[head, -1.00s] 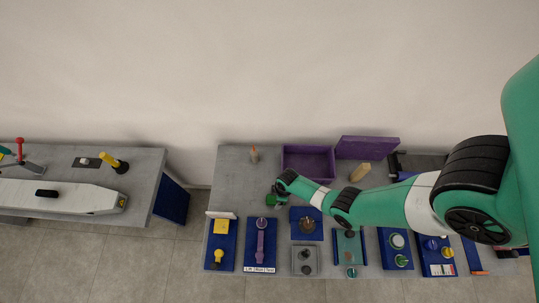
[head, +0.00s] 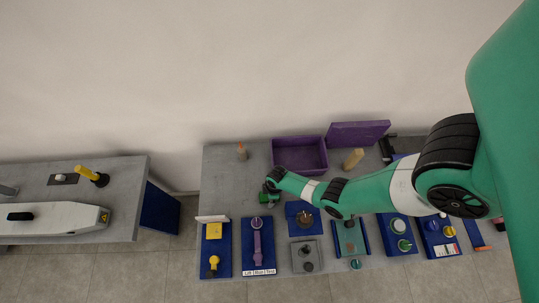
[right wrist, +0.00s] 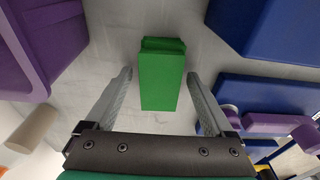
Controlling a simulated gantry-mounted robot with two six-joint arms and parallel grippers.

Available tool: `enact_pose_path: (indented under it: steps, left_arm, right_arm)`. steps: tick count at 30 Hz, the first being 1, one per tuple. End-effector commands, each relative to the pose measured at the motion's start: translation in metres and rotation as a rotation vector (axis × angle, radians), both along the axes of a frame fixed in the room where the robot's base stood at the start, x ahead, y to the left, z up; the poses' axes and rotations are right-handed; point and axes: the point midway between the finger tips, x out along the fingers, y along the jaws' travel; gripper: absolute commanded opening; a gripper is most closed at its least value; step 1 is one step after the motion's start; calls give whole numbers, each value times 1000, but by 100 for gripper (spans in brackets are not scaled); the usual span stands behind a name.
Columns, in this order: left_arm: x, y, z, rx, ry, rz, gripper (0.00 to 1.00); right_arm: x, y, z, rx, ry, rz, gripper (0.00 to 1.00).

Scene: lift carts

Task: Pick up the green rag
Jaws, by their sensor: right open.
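The green rag (right wrist: 162,76) looks like a folded, block-shaped bundle on the grey table in the right wrist view. My right gripper (right wrist: 159,76) is open, with one finger on each side of the rag and a gap to it on both sides. In the head view my right gripper (head: 270,187) is over the table's left half, and the rag is mostly hidden beneath it. My left gripper is not in view.
An open purple box (head: 300,170) stands behind the gripper, with a tan cylinder (head: 353,158) to its right. Blue trays, such as one with a purple part (head: 257,240), line the table's front edge.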

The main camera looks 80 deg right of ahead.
Motion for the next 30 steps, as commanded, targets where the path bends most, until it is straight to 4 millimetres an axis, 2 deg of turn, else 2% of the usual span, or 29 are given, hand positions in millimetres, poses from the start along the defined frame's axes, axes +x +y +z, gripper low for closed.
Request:
enact_pose_path:
  steps: [17,30]
  left_arm:
    - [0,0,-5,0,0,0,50]
    - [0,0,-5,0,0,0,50]
  right_arm:
    - [0,0,-5,0,0,0,88]
    - [0,0,-5,0,0,0,8]
